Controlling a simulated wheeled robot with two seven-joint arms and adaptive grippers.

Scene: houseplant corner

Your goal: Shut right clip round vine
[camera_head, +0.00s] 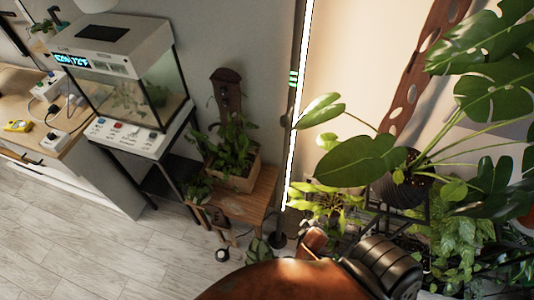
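Neither of my grippers can be made out. A rounded rust-brown shape (290,281) and a black ribbed part (387,268), which look like parts of my own arm, fill the bottom centre. They hide the floor there. I cannot make out the right clip. No single vine stands out among the leafy plants. A large split-leaf plant (360,160) spreads over the right side from a dark pot (403,188). A brown board with holes (412,85) leans behind it. A trailing green plant (465,235) hangs at the lower right.
A lit vertical lamp bar (298,110) stands at the centre. Left of it, a wooden stand (258,205) holds a planter box (236,178). A glass tank (125,75) and a desk (30,140) are further left. The pale floor (110,255) at lower left is clear.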

